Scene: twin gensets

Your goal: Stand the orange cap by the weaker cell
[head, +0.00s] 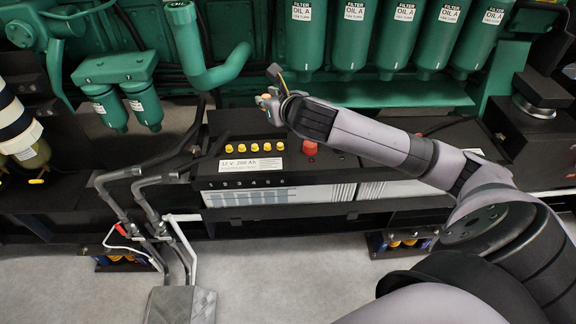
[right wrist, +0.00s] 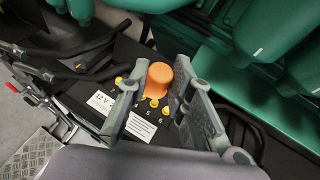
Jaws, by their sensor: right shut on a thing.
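The orange cap (right wrist: 159,75) is between the two fingers of my right gripper (right wrist: 162,72), which is shut on it. In the head view only a small part of the cap (head: 266,97) shows at the tip of my right gripper (head: 271,100), over the rear of the black battery (head: 330,172). A row of yellow cell plugs (head: 254,147) runs along the battery top, numbered from 1 on the left. In the wrist view plugs near 5 and 6 (right wrist: 153,103) show just below the cap. Whether the cap touches the battery top I cannot tell. My left gripper is out of view.
A red terminal cover (head: 310,148) stands right of the plugs. Green oil filters (head: 355,35) and a green pipe (head: 205,65) hang behind the battery. Grey bent tubes (head: 150,190) rise at its left front. A second battery lies right, partly under my arm.

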